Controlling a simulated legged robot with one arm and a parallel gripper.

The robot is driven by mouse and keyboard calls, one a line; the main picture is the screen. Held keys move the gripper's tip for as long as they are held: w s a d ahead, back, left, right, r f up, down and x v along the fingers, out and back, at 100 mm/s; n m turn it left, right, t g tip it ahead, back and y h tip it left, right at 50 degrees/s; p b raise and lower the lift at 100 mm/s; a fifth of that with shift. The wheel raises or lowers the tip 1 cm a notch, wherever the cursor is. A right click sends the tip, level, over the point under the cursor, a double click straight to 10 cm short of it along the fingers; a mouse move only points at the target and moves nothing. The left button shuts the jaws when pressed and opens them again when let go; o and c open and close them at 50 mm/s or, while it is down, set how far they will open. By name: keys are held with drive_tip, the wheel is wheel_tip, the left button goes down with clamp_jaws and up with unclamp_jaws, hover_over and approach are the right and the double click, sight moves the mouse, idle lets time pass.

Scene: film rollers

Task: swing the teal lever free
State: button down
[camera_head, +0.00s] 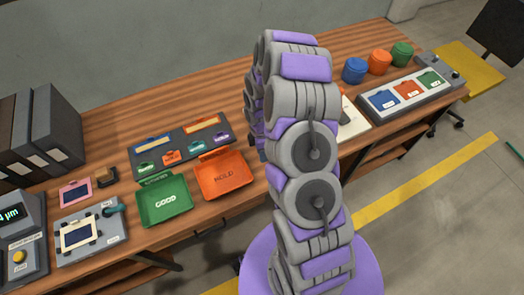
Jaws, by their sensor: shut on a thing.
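The teal lever (114,209) sits at the right edge of a grey fixture (70,245) at the left of the bench. The fixture has a dark blue window in a pale frame (79,236) with black clips at its corners. Its small labels are too small to read. My arm rises in the middle of the picture and folds over, well to the right of the lever. My gripper is hidden behind my arm links, so its fingers and anything in them do not show. Nothing of mine touches the lever.
A green GOOD tray (163,219) and an orange HOLD tray (222,188) lie right of the fixture. A dark rack (180,135) with several coloured pieces is behind. A pink-framed piece (76,191) lies behind the fixture. A display box (20,220) stands left; black binders (65,125) stand behind.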

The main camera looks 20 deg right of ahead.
drive_tip(key=c, duration=0.8)
unclamp_jaws()
drive_tip(key=w+r, duration=0.1)
drive_tip(key=r, duration=0.4)
drive_tip(key=w+r+p, duration=0.1)
drive_tip(key=r, duration=0.5)
drive_tip(key=w+r+p, duration=0.1)
drive_tip(key=r, duration=0.5)
drive_tip(key=shift+w+d, duration=0.15)
drive_tip(key=shift+d, duration=0.2)
